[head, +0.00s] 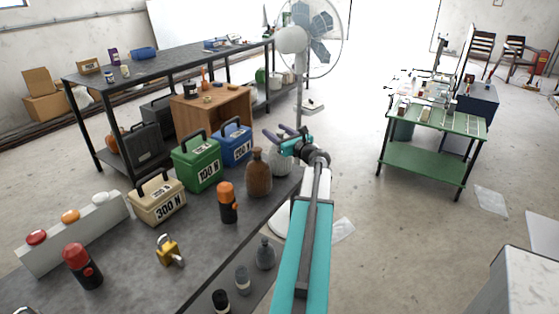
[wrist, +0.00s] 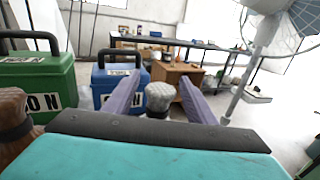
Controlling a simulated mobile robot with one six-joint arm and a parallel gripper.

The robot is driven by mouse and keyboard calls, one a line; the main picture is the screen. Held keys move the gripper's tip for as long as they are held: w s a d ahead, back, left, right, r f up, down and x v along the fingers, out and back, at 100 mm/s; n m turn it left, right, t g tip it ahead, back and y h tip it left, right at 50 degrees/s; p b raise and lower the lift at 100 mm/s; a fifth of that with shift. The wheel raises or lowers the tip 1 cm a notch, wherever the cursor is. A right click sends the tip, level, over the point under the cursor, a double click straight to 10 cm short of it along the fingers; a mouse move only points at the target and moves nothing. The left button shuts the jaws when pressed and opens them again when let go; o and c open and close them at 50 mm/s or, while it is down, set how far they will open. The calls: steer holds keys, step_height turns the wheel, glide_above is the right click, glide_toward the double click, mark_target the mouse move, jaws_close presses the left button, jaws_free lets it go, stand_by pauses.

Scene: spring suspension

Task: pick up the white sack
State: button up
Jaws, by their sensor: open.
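The white sack (head: 281,162) stands at the far right end of the dark table in the head view, just right of a brown sack (head: 258,176). Its upper part is partly hidden by my gripper (head: 274,133), which is above it. In the wrist view the white sack's gathered top (wrist: 159,97) shows between the two purple fingers of my gripper (wrist: 158,85). The fingers are open, with a gap on each side of the sack top. The sack's lower part is hidden there by my gripper's body.
A blue 200 N box (head: 236,144), a green 100 N box (head: 196,162) and a beige 300 N box (head: 158,198) stand left of the sacks. An orange-black bottle (head: 227,203) is in front. A standing fan (head: 300,60) is behind. Open floor lies right.

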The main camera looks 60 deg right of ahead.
steer(key=shift+w+d, duration=0.3)
steer(key=shift+w, duration=0.35)
jaws_close()
stand_by(1.4)
